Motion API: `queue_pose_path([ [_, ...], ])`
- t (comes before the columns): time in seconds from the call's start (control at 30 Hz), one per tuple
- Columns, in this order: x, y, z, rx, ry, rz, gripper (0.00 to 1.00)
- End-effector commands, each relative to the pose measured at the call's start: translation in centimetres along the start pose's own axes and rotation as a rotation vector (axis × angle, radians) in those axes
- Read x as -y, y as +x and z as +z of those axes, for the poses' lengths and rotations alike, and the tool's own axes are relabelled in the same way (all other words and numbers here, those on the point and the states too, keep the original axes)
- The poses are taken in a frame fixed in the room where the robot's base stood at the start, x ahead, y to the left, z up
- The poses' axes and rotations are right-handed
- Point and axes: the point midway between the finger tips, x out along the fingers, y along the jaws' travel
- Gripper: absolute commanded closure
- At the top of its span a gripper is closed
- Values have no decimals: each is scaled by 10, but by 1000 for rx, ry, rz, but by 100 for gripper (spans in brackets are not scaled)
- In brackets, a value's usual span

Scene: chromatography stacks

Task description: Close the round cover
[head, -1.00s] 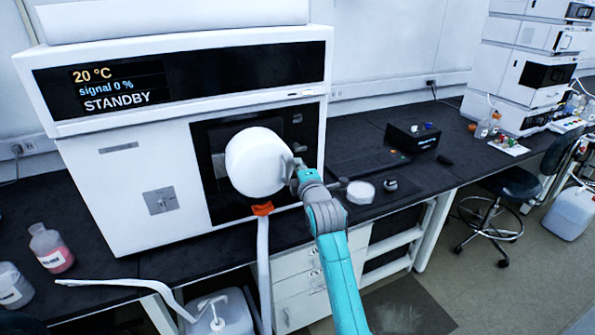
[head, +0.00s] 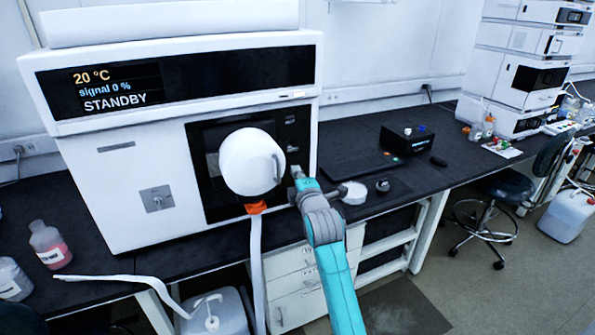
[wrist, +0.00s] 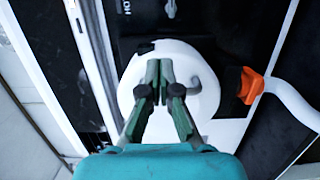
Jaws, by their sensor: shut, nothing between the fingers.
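The round white cover (head: 245,160) is on the black front panel of the white instrument. Its face is turned toward me, with a curved handle (head: 277,166) near its right edge. I cannot tell if it sits flush against the panel. My gripper (head: 296,172) is just right of the cover in the head view, partly hidden by my own arm. In the wrist view my gripper (wrist: 159,66) is shut and empty, fingertips together in front of the cover (wrist: 203,62) and hiding part of it. Whether the fingers touch the cover is unclear.
An orange piece (head: 256,208) sits below the cover, with a white tube (head: 256,260) hanging from it. A black box (head: 408,139), a white round dish (head: 354,193) and a small dark knob-like item (head: 382,185) are on the bench at right. Bottles stand at left.

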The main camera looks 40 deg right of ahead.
Motion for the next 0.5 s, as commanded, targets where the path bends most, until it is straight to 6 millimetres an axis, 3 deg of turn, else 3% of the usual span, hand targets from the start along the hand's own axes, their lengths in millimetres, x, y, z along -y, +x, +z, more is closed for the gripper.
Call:
queue_pose_path([
  [0.5,2,-72,12,0,0,-2,100],
])
